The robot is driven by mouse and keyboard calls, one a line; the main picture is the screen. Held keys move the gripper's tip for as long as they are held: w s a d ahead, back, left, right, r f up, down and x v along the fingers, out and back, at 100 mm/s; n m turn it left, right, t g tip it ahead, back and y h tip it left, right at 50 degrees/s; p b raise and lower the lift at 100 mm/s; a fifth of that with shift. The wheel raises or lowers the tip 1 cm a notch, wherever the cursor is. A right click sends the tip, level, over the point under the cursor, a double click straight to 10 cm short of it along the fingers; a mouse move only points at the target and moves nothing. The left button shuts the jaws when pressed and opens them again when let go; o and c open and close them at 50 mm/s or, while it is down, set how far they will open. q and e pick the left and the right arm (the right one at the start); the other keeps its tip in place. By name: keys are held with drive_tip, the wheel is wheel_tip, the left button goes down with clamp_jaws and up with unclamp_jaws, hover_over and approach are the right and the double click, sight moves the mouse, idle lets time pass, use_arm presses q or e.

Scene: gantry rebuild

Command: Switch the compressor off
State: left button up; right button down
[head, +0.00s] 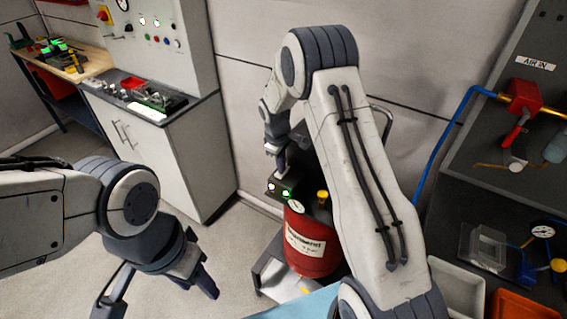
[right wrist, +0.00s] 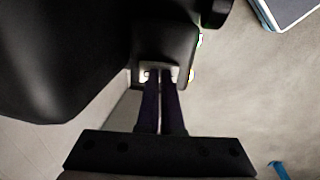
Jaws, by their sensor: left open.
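The compressor is a red tank (head: 312,245) with a white label, low behind my right forearm in the head view. A dark switch box (head: 285,190) with small lit lamps sits on its top left. My right gripper (head: 277,168) points down just above this box. In the right wrist view its two dark fingers (right wrist: 160,85) are close together, with a narrow gap, and their tips reach a pale plate (right wrist: 158,67) on the dark box. Whether they touch or hold a switch is hidden. My left gripper (head: 205,285) is open and empty, over the floor left of the compressor.
A grey cabinet (head: 165,150) with a control panel (head: 155,30) stands at the back left, beside a wooden bench (head: 80,65). A gauge (head: 297,207) and yellow knob (head: 323,195) are close to the switch box. A red valve (head: 525,97) is at right.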

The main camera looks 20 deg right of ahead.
sight(279, 176)
drive_tip(key=shift+s+d, duration=0.1)
drive_tip(key=shift+r, duration=0.2)
drive_tip(key=r+p, duration=0.3)
drive_tip(key=r, duration=0.1)
drive_tip(key=shift+s+a, duration=0.1)
drive_tip(key=shift+a, duration=0.2)
wheel_tip(279, 176, up, 10)
drive_tip(key=a+b, duration=0.1)
drive_tip(key=b, duration=0.2)
drive_tip(key=shift+s+f, duration=0.25)
drive_tip(key=shift+s, duration=0.2)
